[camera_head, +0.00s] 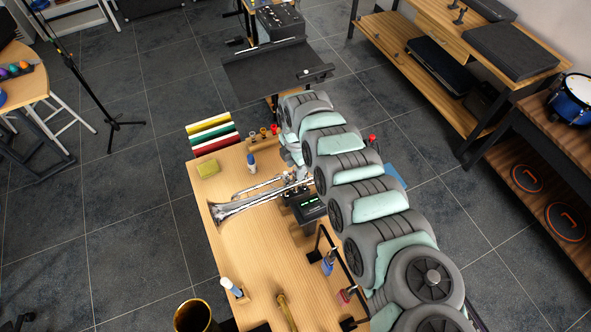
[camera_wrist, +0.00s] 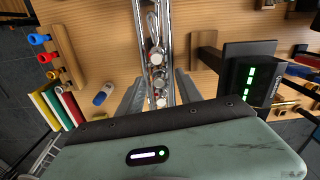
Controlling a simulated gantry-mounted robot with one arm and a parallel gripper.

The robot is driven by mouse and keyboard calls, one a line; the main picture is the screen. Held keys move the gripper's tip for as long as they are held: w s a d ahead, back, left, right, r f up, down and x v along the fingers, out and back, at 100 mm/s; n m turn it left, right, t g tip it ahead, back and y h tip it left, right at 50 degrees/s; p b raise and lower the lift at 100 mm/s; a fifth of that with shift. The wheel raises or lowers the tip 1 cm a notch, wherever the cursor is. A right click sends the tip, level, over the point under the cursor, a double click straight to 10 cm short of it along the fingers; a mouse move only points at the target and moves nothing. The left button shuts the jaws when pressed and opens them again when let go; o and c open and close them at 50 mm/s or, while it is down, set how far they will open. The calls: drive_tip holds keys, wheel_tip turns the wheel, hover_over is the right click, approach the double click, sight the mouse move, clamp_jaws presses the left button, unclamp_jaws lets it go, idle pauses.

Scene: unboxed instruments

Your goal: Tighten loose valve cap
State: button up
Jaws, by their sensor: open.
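A silver trumpet (camera_head: 248,199) lies on the wooden table, its flared bell toward the left edge and its valve end beside my arm. In the wrist view the trumpet (camera_wrist: 152,22) runs down from the top edge, with several round valve caps (camera_wrist: 157,57) in a row. My gripper (camera_wrist: 158,88) is open, with one grey finger on each side of the valve section. I cannot tell whether the fingers touch it. Which cap is loose does not show. In the head view my arm hides the gripper and most of the valves.
A black device with a green display (camera_wrist: 250,78) stands close right of the trumpet. A wooden rack with coloured mouthpieces (camera_wrist: 62,68) and coloured books (camera_wrist: 57,108) are at the left.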

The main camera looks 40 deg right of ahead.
sight(295, 175)
drive_tip(key=shift+f, duration=1.15)
drive_tip(key=shift+c, duration=0.2)
clamp_jaws()
